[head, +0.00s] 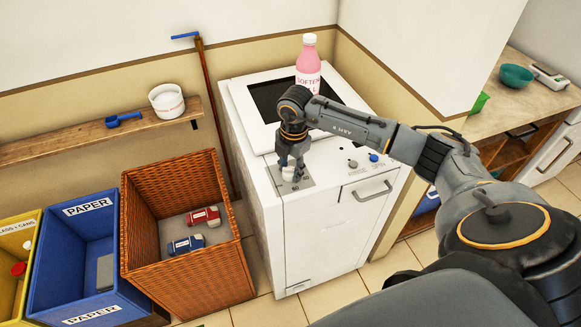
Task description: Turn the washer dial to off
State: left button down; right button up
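The white washer (322,235) stands in the middle of the head view, with its control panel along the front top edge. The washer dial (289,174) is a pale knob on a grey plate at the panel's left end. My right gripper (290,170) points down over the dial, with its fingers around or just beside it. The fingers hide part of the dial, and its pointer and markings are too small to read. I cannot tell whether the fingers press on it. My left gripper is not in view.
A pink softener bottle (308,66) stands on the washer top behind my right arm. A wicker basket (190,275) and a blue paper bin (62,250) stand to the left.

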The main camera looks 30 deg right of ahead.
jog(key=c, duration=0.3)
jog(key=n+b, duration=0.2)
jog(key=n, duration=0.1)
jog(key=shift+f, duration=0.15)
jog(key=n+b, duration=0.2)
jog(key=n, duration=0.2)
jog(key=shift+w+n, duration=0.1)
jog(key=shift+n, duration=0.2)
jog(key=n+b, duration=0.2)
jog(key=n, duration=0.1)
jog(key=shift+n+g+y, duration=0.3)
jog(key=shift+n, duration=0.1)
jog(key=n+b, duration=0.2)
jog(key=n, duration=0.4)
jog(key=shift+w+b, duration=0.1)
jog(key=shift+b, duration=0.3)
jog(key=n+b, duration=0.2)
jog(key=n, duration=0.4)
jog(key=shift+a+g, duration=0.1)
jog(key=shift+g, duration=0.3)
jog(key=shift+n, duration=0.4)
